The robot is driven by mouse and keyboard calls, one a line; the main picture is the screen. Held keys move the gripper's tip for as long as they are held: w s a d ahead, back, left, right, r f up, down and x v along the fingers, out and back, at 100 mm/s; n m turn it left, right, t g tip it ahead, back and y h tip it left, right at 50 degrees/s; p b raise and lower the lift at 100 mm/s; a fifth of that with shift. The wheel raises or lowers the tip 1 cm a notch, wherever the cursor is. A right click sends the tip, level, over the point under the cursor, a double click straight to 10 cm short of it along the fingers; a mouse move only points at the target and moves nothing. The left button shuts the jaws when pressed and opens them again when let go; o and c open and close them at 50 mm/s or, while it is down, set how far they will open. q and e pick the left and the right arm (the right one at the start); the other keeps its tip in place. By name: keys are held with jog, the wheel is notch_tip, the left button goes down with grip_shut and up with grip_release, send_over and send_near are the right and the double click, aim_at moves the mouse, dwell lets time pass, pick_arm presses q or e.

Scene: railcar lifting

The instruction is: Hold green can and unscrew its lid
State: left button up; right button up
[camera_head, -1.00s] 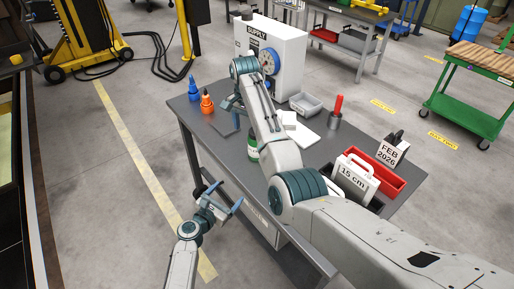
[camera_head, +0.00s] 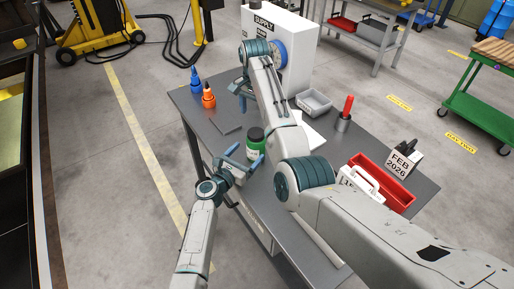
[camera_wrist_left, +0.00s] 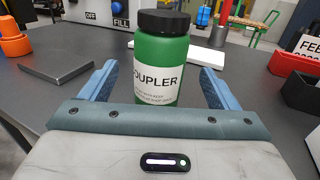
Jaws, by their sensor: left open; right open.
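The green can (camera_head: 256,143) stands upright on the grey table, with a white label and a black lid (camera_head: 256,133). In the left wrist view the green can (camera_wrist_left: 162,60) stands ahead between my left fingers, and its black lid (camera_wrist_left: 163,21) is on top. My left gripper (camera_head: 243,157) is open at the table's near edge, its fingers pointing at the can; it also shows in the left wrist view (camera_wrist_left: 158,88). I cannot tell whether a finger touches the can. My right gripper (camera_head: 241,92) is open above the table, beyond the can, partly hidden by its arm.
Blue (camera_head: 195,78) and orange (camera_head: 208,97) bottles and a dark flat plate (camera_head: 226,121) are at the left of the table. A white supply box (camera_head: 298,50) stands behind. A grey tray (camera_head: 313,102), a cup with a red item (camera_head: 344,121) and a red bin (camera_head: 395,192) are right.

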aim_at(259, 141)
pick_arm(q)
jog(key=x, duration=0.7)
jog(key=shift+w+d+f, duration=0.1)
jog(key=shift+w+f, duration=0.1)
pick_arm(e)
jog(key=shift+w+d+f, duration=0.2)
jog(key=shift+w+f, duration=0.05)
pick_arm(q)
jog(key=shift+w+d, duration=0.15)
jog(key=shift+r, duration=0.2)
pick_arm(e)
jog(key=shift+s+a+r, duration=0.15)
jog(key=shift+s+r, duration=0.05)
